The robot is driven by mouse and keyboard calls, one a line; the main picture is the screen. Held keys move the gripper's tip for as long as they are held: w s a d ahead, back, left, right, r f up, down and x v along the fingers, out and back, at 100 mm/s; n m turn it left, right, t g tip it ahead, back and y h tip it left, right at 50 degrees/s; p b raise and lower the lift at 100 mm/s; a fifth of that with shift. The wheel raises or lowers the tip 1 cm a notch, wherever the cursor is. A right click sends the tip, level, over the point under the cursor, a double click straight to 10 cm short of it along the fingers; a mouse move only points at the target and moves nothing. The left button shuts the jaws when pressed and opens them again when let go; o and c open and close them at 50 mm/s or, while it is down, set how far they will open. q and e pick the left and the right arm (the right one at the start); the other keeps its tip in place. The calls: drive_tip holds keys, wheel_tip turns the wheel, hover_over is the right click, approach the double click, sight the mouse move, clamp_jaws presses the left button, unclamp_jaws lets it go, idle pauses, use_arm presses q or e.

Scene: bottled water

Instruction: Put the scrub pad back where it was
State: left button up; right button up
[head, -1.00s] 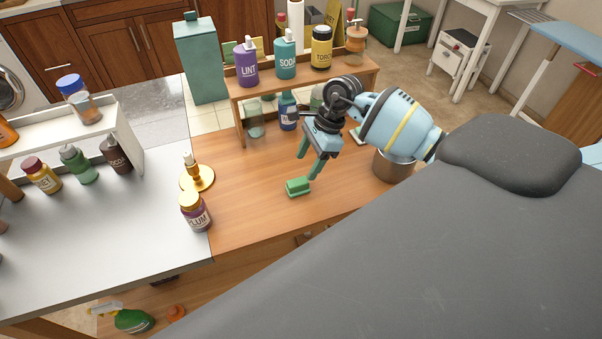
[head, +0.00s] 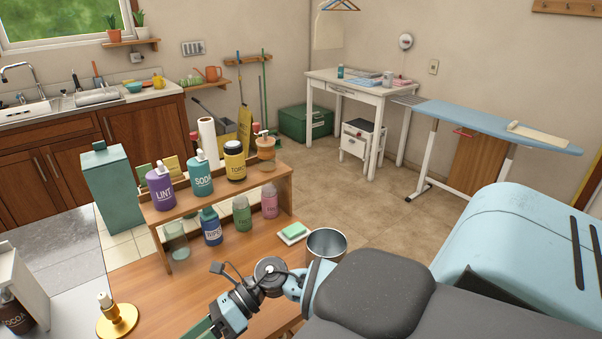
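My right gripper (head: 212,326) is at the bottom edge of the head view, over the front of the wooden table (head: 190,292). A green-and-white sponge (head: 293,233) lies on the table's right part, beside the metal pot (head: 325,244). My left gripper is not in view.
A wooden riser (head: 215,204) carries several bottles on top, including purple LINT (head: 160,187) and teal SODA (head: 201,177). Several more bottles stand beneath it. A gold dispenser (head: 117,316) stands at lower left. An ironing board (head: 490,125) is far right, with open floor before it.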

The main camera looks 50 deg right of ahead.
drive_tip(key=s+d+f+n+t+h, duration=0.2)
drive_tip(key=s+f+n+h, duration=0.4)
drive_tip(key=s+f+n, duration=0.4)
drive_tip(key=s+d+f+n+t+h, duration=0.2)
drive_tip(key=s+f+n+h, duration=0.4)
drive_tip(key=s+f+n, duration=0.5)
drive_tip(key=s+n+t, duration=0.1)
drive_tip(key=s+n, duration=0.1)
drive_tip(key=n, duration=0.7)
drive_tip(key=shift+d+f+h, duration=0.25)
drive_tip(key=shift+f+h, duration=0.05)
drive_tip(key=shift+h, duration=0.1)
